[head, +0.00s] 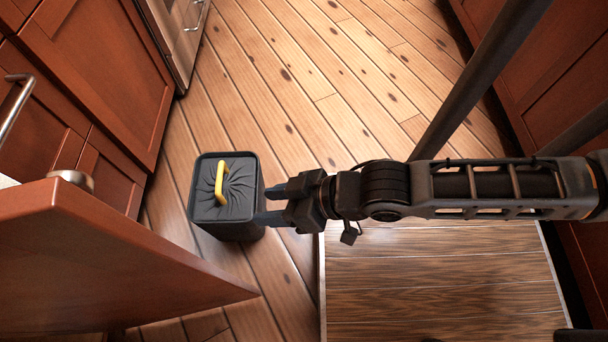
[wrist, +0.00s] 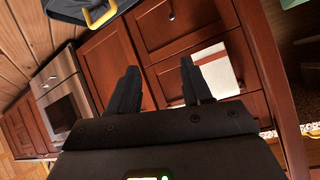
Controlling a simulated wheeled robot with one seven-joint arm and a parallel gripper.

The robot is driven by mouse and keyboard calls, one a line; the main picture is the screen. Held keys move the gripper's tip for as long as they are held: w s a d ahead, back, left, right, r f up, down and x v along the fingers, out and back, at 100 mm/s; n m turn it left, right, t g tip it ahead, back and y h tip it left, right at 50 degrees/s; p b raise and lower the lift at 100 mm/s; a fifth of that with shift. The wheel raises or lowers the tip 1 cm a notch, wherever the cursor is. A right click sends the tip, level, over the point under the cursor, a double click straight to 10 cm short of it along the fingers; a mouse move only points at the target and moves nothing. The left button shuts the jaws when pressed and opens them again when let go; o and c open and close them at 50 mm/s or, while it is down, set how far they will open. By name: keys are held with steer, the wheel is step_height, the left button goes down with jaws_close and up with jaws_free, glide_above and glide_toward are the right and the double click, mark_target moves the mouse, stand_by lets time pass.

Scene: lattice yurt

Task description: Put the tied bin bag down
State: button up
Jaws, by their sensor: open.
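The tied bin bag (head: 224,183) is dark grey, with a gathered, twisted top and a yellow tie loop (head: 221,182). It sits inside the rim of a dark square bin (head: 227,229), left of centre in the head view. The loop also shows at the top edge of the wrist view (wrist: 101,13). My gripper (head: 270,204) is open and at the bin's right side, with its fingers pointing left. In the wrist view, my gripper's fingers (wrist: 160,72) are apart with nothing held between them. Whether a finger touches the bin cannot be told.
A brown wooden panel or counter corner (head: 120,255) juts in at the lower left, close to the bin. Red-brown cabinets (head: 95,75) line the left side. A darker wood-patterned surface (head: 440,285) lies below my arm. Plank floor (head: 290,85) is clear beyond the bin.

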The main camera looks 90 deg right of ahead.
steer(key=s+a+r+n+t, duration=0.1)
steer(key=s+r+n+t, duration=0.1)
steer(key=r, duration=0.5)
steer(key=s+a+r+n+t+y, duration=0.1)
steer(key=s+r+n, duration=0.1)
steer(key=r, duration=0.5)
steer(key=shift+s+r+t, duration=0.15)
steer(key=shift+s+t, duration=0.25)
steer(key=shift+s, duration=0.35)
